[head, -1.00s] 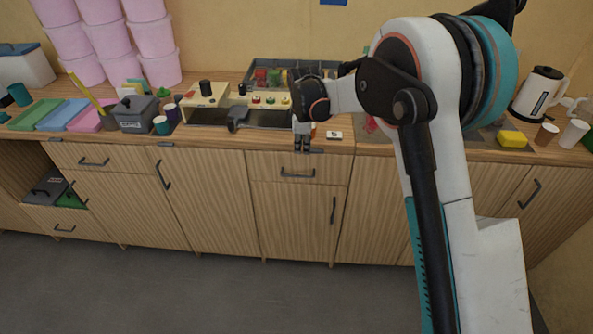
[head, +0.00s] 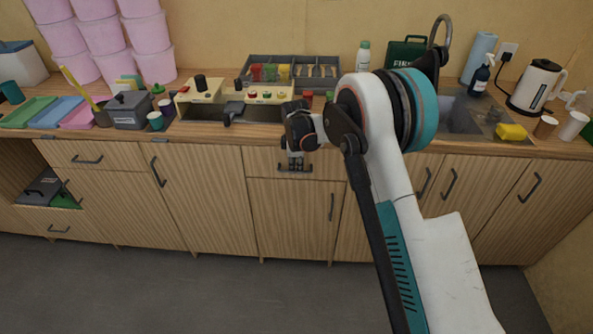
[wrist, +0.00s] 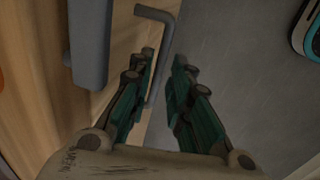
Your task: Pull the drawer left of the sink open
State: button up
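The wooden drawer front (head: 263,160) left of the sink (head: 455,118) is closed, flush with the cabinet. Its dark bar handle (head: 295,168) is partly covered by my gripper in the head view. My gripper (head: 295,165) points down in front of the drawer. In the wrist view its two green-and-dark fingers (wrist: 163,58) are apart, and the handle (wrist: 162,65) shows in the gap between them. I cannot tell whether a finger touches the handle.
Above is the counter with a cream-topped machine (head: 200,92) and a cutlery tray (head: 295,70). A cupboard door (head: 290,220) is below the drawer. A dark grey bar (wrist: 90,40) is close to the fingers. The floor (head: 200,290) in front is clear.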

jog(key=shift+w+f, duration=0.15)
jog(key=shift+f, duration=0.6)
jog(key=shift+c, duration=0.5)
grip_shut()
